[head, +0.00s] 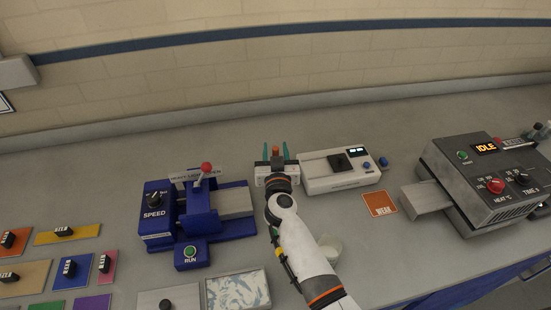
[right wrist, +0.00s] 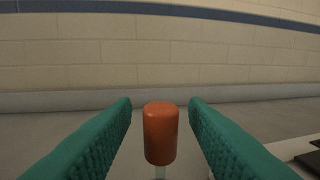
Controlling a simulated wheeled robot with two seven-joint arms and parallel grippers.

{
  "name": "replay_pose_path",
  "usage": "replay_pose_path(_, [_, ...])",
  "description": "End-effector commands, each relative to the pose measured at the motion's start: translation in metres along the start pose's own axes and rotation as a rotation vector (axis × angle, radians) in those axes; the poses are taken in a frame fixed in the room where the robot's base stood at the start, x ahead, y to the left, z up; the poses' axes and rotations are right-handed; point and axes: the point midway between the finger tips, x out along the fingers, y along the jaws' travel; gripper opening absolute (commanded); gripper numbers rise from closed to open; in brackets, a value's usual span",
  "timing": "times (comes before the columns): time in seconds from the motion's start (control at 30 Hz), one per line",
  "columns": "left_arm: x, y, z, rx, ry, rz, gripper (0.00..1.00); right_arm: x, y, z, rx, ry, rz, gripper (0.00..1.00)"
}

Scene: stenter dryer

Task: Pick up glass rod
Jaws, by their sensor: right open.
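An orange cylindrical cap (right wrist: 160,135) stands upright in the right wrist view, with a short pale, clear stem (right wrist: 160,172) below it; this looks like the glass rod's top end. In the head view a small orange tip (head: 276,149) shows between the fingers. My right gripper (head: 275,152) is open, its two teal fingers on either side of the cap, with a gap on both sides in the right wrist view (right wrist: 159,104). The rod's lower part is hidden. My left gripper is not in view.
A blue machine with a red-knobbed lever (head: 206,168) stands to the left, a white instrument (head: 340,182) close on the right. A pale cup (head: 330,246) is partly behind my right arm. An orange card (head: 380,204) and a dark heater box (head: 500,180) lie farther right.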

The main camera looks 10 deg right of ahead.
Motion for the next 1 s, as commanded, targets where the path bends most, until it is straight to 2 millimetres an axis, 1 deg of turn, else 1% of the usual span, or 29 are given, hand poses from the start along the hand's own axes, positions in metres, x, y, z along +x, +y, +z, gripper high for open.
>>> replay_pose_path(0.17, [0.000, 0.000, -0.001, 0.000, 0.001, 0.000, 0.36, 0.000, 0.000, 0.000, 0.000, 0.000, 0.000, 0.40])
replay_pose_path(0.2, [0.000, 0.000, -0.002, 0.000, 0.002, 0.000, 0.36, 0.000, 0.000, 0.000, 0.000, 0.000, 0.000, 0.37])
replay_pose_path(0.27, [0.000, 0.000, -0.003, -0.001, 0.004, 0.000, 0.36, 0.000, 0.000, 0.000, 0.000, 0.000, 0.000, 0.27])
replay_pose_path(0.4, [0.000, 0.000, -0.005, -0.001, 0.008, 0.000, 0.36, 0.000, 0.000, 0.000, 0.000, 0.000, 0.000, 0.04])
replay_pose_path(0.43, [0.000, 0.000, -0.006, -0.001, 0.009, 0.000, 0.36, 0.000, 0.000, 0.000, 0.000, 0.000, 0.000, 0.00])
replay_pose_path(0.67, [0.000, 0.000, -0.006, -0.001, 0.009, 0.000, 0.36, 0.000, 0.000, 0.000, 0.000, 0.001, 0.000, 0.00])
replay_pose_path(0.77, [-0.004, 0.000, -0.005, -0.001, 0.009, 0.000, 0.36, 0.000, 0.000, 0.004, 0.000, 0.000, 0.000, 0.00])
replay_pose_path(0.87, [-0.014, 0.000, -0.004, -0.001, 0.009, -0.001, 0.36, 0.000, 0.000, 0.018, 0.000, -0.001, 0.000, 0.00])
replay_pose_path(1.0, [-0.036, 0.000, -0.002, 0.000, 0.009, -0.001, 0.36, 0.000, -0.001, 0.049, 0.002, -0.002, 0.000, 0.00])
